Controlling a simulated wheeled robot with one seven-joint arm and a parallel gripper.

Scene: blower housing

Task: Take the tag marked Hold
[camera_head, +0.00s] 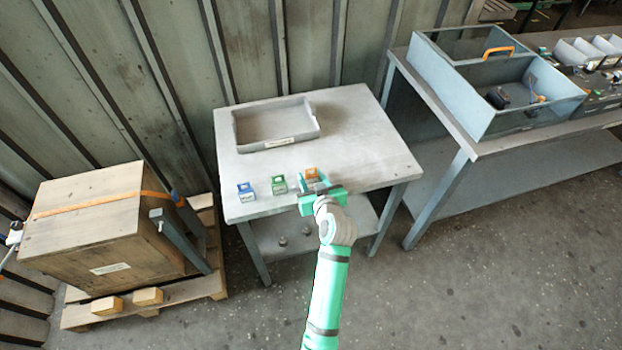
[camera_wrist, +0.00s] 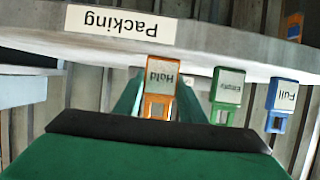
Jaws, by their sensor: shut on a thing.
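The orange tag marked Hold (camera_head: 312,173) stands at the front edge of the small grey table (camera_head: 365,140). In the wrist view its label appears upside down on the Hold tag (camera_wrist: 161,78). My gripper (camera_head: 313,184) reaches it from the front and is shut on it, with a green finger on each side in the wrist view. The tag's lower part is partly hidden by the gripper. The green tag marked Empty (camera_head: 279,184) and the blue tag marked Full (camera_head: 246,191) stand in a row to its left.
An empty grey tray (camera_head: 276,143) lies behind the tags. The table edge carries a Packing label (camera_wrist: 111,24) in the wrist view. A strapped wooden crate (camera_head: 95,220) stands on a pallet at left. A workbench (camera_head: 460,150) with a blue-grey bin stands at right.

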